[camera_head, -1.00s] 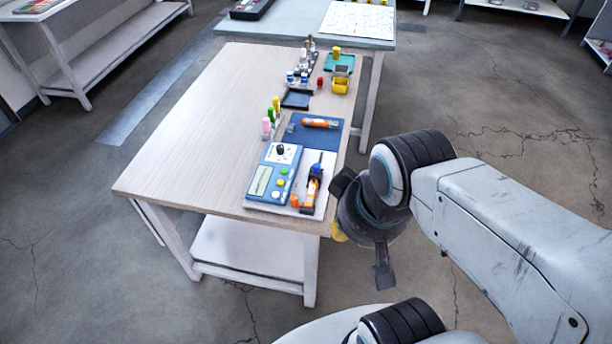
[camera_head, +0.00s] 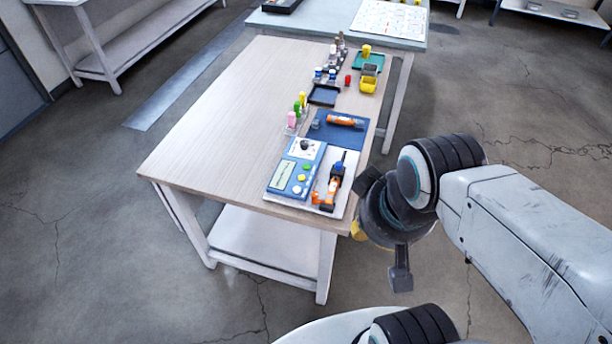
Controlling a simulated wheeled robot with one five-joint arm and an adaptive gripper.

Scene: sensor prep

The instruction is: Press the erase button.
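A blue device panel (camera_head: 284,177) with a screen, a dark knob and small green and yellow buttons lies on the near right corner of the wooden table (camera_head: 217,122). Its labels are too small to read, so I cannot tell which button is the erase button. An orange and black tool (camera_head: 332,186) lies just right of the panel on a white board. My gripper (camera_head: 385,228) is off the table's right edge, right of the panel and apart from it. Its fingers are partly hidden and I cannot tell how far apart they are.
A blue mat (camera_head: 340,136) with another orange tool lies behind the panel. Colored markers (camera_head: 297,110), a dark tray (camera_head: 323,95) and a yellow bin (camera_head: 368,84) stand farther back. The table's left half is clear. A second table (camera_head: 335,30) stands behind.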

